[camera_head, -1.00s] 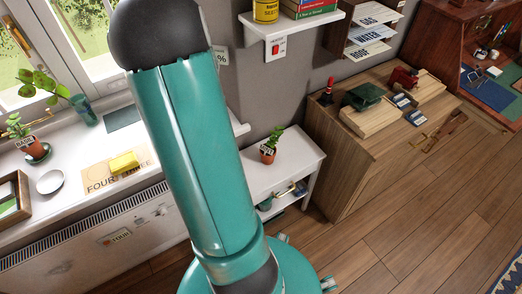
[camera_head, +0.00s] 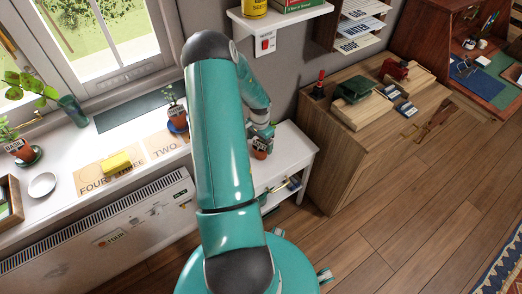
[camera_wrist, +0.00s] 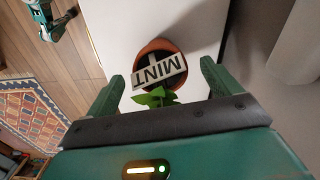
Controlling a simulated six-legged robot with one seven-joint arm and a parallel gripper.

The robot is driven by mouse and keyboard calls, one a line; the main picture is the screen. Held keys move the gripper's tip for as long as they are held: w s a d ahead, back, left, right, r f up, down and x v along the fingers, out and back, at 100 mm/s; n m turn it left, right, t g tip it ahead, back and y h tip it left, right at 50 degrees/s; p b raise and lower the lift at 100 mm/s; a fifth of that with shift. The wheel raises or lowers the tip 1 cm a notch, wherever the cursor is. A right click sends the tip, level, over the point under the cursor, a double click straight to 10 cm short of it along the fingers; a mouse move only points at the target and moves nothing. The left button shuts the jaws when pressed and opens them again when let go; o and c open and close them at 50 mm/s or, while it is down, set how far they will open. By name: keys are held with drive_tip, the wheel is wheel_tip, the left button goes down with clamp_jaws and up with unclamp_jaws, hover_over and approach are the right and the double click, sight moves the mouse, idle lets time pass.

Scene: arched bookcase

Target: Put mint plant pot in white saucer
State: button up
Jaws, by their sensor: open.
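The mint plant pot (camera_head: 260,154) is a small terracotta pot on the white side table (camera_head: 297,150). The wrist view shows its rim (camera_wrist: 147,46), a white MINT label (camera_wrist: 160,72) and green leaves (camera_wrist: 155,97). My gripper (camera_wrist: 162,72) is open, with one finger on each side of the label and leaves; I cannot tell whether either touches the plant. In the head view my gripper (camera_head: 263,133) is right at the plant and hides its leaves. The white saucer (camera_head: 42,185) lies empty on the windowsill at the left.
A basil pot (camera_head: 22,151) on a green saucer, a yellow block (camera_head: 116,161), a wooden frame (camera_head: 10,200) and a potted plant (camera_head: 176,112) on a blue saucer share the sill. A wall shelf (camera_head: 280,17) hangs above the side table; a wooden desk (camera_head: 340,150) stands right.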

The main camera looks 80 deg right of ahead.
sight(260, 146)
drive_tip(key=shift+f, duration=3.15)
drive_tip(key=c, duration=1.3)
drive_tip(key=shift+r, duration=0.1)
drive_tip(key=shift+r, duration=0.5)
wheel_tip(260, 146, up, 2)
drive_tip(key=shift+r, duration=0.2)
drive_tip(key=s+a+r, duration=0.1)
drive_tip(key=a+r, duration=0.2)
drive_tip(key=a, duration=0.1)
drive_tip(key=s+a+r, duration=0.1)
drive_tip(key=a+r, duration=0.2)
drive_tip(key=a, duration=0.2)
drive_tip(key=s+a+r, duration=0.1)
drive_tip(key=a+r, duration=0.2)
drive_tip(key=a, duration=0.1)
drive_tip(key=shift+s+a+r, duration=0.25)
drive_tip(key=shift+s+a, duration=0.05)
